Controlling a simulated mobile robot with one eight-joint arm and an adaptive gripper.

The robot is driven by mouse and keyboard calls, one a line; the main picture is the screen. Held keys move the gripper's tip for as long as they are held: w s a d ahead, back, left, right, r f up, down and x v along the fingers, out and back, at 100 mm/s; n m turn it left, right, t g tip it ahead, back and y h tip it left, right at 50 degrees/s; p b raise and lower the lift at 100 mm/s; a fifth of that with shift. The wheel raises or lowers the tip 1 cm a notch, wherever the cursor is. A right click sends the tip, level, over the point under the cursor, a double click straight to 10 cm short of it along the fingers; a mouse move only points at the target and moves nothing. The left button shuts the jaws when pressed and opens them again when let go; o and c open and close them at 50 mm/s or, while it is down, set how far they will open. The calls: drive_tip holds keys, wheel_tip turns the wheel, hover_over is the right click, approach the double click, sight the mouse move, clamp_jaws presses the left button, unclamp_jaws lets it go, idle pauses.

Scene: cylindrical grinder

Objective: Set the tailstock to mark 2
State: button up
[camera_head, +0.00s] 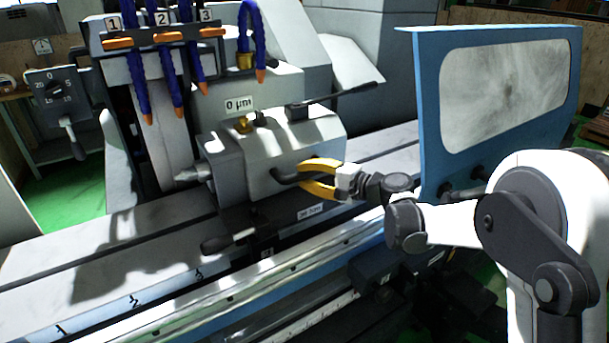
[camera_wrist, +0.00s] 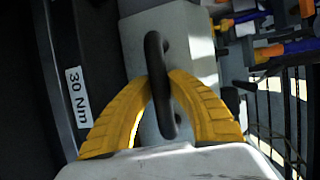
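The tailstock (camera_head: 265,155) is a grey block on the machine bed, with a pointed centre facing left and a "0 µm" label above. It stands to the right of mark 3 (camera_head: 198,275); mark 2 (camera_head: 135,300) and mark 1 (camera_head: 60,330) lie further left on the bed's front edge. A black handle (camera_wrist: 158,85) sticks out of the tailstock's side. My gripper (camera_head: 302,173) has its yellow fingers on both sides of this handle, apparently shut on it. The fingertips at the handle are partly hidden.
A black-knobbed lever (camera_head: 228,240) sits low at the tailstock's front, near a "30 Nm" label (camera_wrist: 78,97). Another dark lever (camera_head: 335,97) lies on top. Blue hoses (camera_head: 168,80) hang at the left. A blue windowed guard (camera_head: 490,100) stands right. The bed left of the tailstock looks clear.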

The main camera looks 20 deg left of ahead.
sight(256, 211)
drive_tip(key=s+a, duration=0.6)
drive_tip(key=s, duration=0.1)
drive_tip(key=s+a, duration=0.3)
drive_tip(key=s, duration=0.1)
drive_tip(key=shift+a+f, duration=0.1)
drive_tip(key=shift+a, duration=0.1)
clamp_jaws()
drive_tip(key=shift+w+d, duration=0.25)
drive_tip(key=o, duration=0.8)
unclamp_jaws()
drive_tip(key=shift+w+d, duration=0.1)
drive_tip(key=shift+o, duration=0.6)
drive_tip(key=shift+w+d, duration=0.1)
drive_tip(key=v, duration=1.2)
